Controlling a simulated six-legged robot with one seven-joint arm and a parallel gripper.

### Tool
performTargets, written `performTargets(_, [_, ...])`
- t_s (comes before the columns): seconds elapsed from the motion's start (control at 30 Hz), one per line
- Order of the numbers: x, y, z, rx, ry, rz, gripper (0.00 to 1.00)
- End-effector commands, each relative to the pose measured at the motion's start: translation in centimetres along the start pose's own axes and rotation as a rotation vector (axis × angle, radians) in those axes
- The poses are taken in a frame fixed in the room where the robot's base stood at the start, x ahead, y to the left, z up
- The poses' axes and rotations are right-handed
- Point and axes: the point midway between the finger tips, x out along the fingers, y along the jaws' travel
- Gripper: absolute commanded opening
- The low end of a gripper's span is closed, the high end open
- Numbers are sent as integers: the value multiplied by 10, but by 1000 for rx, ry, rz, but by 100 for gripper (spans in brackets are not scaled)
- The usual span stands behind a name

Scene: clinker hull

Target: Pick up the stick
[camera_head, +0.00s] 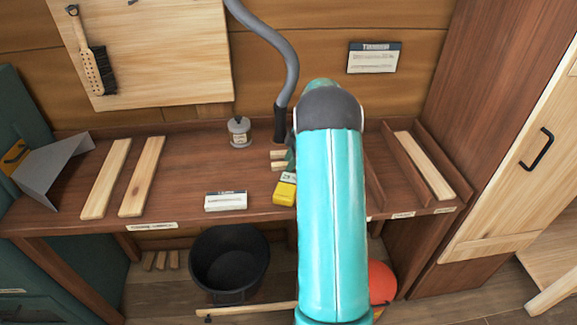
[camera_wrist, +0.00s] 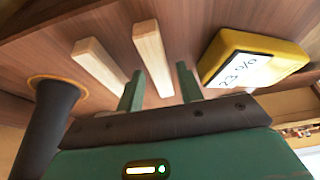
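Two short pale wooden sticks lie side by side on the brown bench. In the wrist view, the left stick (camera_wrist: 99,64) is outside my left finger. The right stick (camera_wrist: 151,50) appears between the two green fingers of my gripper (camera_wrist: 160,78), which is open and empty. I cannot tell whether the fingers touch it. In the head view the sticks (camera_head: 277,155) show just left of my arm, which hides most of my gripper.
A yellow moisture meter (camera_wrist: 259,60) reading about 23 % lies right of the fingers; in the head view (camera_head: 284,194) it is in front of the sticks. A grey hose (camera_head: 289,60) stands behind. A white label card (camera_head: 226,201) lies left. A black bucket (camera_head: 229,262) is below.

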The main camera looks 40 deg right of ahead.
Motion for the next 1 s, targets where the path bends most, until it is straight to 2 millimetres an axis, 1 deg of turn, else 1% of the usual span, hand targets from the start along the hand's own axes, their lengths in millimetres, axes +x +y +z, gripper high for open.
performTargets(0.03, [0, 0, 0, 0, 0, 0, 26])
performTargets(0.07, [0, 0, 0, 0, 0, 0, 20])
performTargets(0.1, [0, 0, 0, 0, 0, 0, 12])
performTargets(0.17, [0, 0, 0, 0, 0, 0, 0])
performTargets(0.47, [-1, 0, 0, 0, 0, 0, 0])
performTargets(0.63, [-9, 0, -4, 0, 0, 1, 0])
performTargets(0.8, [-30, 0, -12, -1, 0, 2, 0])
performTargets(0.97, [-52, -20, -21, 1, 0, 2, 0])
performTargets(1.0, [-59, -26, -24, 0, -1, 3, 0])
